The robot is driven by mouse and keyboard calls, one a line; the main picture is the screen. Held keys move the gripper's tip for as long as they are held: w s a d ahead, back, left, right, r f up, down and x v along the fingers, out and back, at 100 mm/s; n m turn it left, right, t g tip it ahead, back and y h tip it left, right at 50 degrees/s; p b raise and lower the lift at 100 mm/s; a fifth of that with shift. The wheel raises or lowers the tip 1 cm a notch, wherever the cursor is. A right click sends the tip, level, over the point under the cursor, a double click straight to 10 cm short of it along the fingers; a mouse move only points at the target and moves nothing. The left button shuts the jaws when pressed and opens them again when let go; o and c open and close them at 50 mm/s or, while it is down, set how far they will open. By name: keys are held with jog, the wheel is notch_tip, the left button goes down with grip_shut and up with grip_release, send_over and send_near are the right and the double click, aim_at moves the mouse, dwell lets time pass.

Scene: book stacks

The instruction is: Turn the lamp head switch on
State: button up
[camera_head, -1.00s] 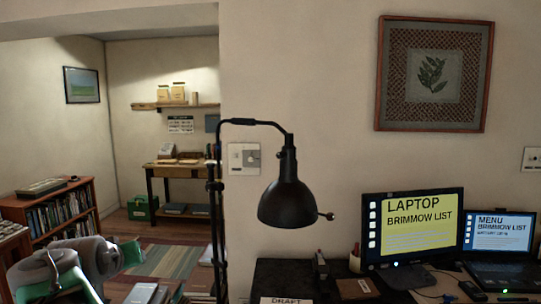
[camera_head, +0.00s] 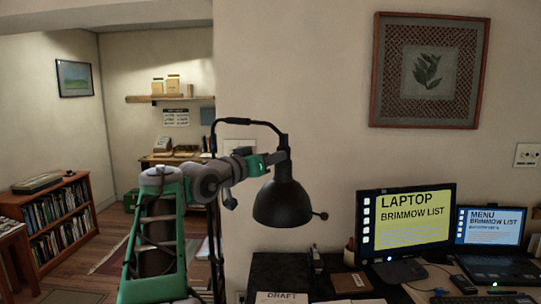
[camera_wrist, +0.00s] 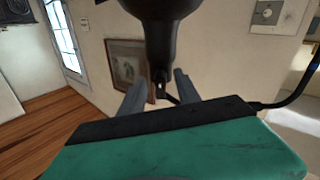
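The black desk lamp hangs its dome-shaped head (camera_head: 284,204) from a curved arm, above the desk's left part. Its switch, a small stalk with a round knob (camera_head: 320,216), sticks out at the lower right of the head. My gripper (camera_head: 278,158) is at the neck on top of the head, on the side away from the knob. In the wrist view my gripper (camera_wrist: 161,80) has its two fingers apart, with the lamp's dark neck (camera_wrist: 161,50) showing between or just beyond them. I cannot tell whether they touch. The knob does not show clearly there.
A monitor (camera_head: 406,222) and a laptop (camera_head: 490,240) stand on the dark desk to the right. A framed leaf picture (camera_head: 428,75) hangs behind. The lamp's upright pole is partly hidden by my arm. A low bookcase (camera_head: 62,215) stands at the left.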

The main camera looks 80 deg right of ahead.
grip_shut()
dwell(0.4)
